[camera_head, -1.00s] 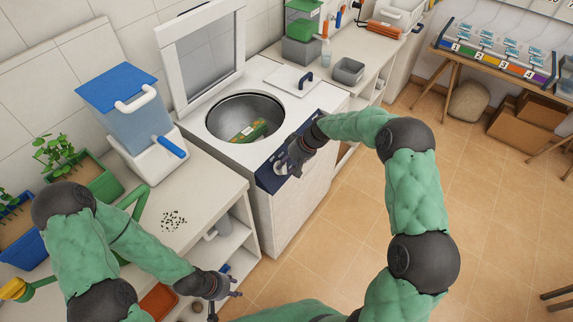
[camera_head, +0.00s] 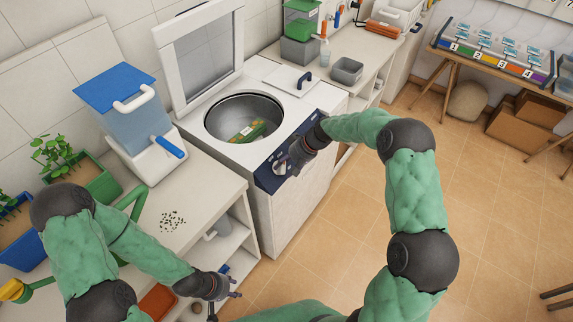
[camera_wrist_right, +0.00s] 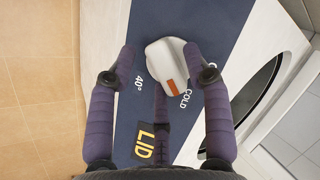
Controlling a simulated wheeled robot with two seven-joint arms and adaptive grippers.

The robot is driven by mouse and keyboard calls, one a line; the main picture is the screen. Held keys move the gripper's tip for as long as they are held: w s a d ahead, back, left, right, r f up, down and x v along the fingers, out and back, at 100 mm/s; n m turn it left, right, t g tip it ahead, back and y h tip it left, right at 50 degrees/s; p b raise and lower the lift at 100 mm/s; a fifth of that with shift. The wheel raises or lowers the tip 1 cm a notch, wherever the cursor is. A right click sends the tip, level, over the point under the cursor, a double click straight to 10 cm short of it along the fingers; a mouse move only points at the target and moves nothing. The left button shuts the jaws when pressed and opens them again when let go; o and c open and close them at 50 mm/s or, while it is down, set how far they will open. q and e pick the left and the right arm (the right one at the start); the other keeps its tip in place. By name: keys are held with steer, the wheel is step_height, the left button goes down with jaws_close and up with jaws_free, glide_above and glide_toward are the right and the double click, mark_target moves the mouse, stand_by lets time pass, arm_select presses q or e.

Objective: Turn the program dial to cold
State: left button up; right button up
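The white program dial (camera_wrist_right: 168,62) sits on the dark blue panel (camera_wrist_right: 205,20) of the washer (camera_head: 285,205). In the right wrist view its orange mark (camera_wrist_right: 172,86) points down, close to the COLD label (camera_wrist_right: 186,99) and right of the 40° label (camera_wrist_right: 138,85). My right gripper (camera_wrist_right: 160,52) is open around the dial; the right finger is at or against its side, and a gap shows at the left finger. In the head view my right gripper (camera_head: 283,168) covers part of the panel. My left gripper (camera_head: 236,290) is open and empty beside the left counter.
The washer's lid (camera_head: 203,55) stands open; a green and yellow packet (camera_head: 247,132) lies in the drum. A LID label (camera_wrist_right: 145,145) is on the panel. A blue-lidded container (camera_head: 130,110) stands left. A handled white board (camera_head: 285,75) lies behind.

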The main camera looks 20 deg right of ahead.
steer(key=shift+w, duration=0.1)
steer(key=shift+d+r, duration=0.1)
steer(key=shift+r, duration=0.15)
steer(key=v, duration=1.1)
steer(key=shift+d+r, duration=0.1)
steer(key=shift+r, duration=0.05)
steer(key=a+f+t+p, duration=0.1)
steer(key=a+f+p, duration=0.1)
steer(key=f, duration=0.1)
steer(key=w+a+f+p, duration=0.1)
steer(key=a+f+p, duration=0.1)
steer(key=f, duration=0.1)
steer(key=w+a+f+m+t+p, duration=0.1)
steer(key=a+f+p, duration=0.1)
steer(key=f, duration=0.2)
steer(key=shift+f+t+p, duration=0.1)
steer(key=shift+t+p, duration=0.2)
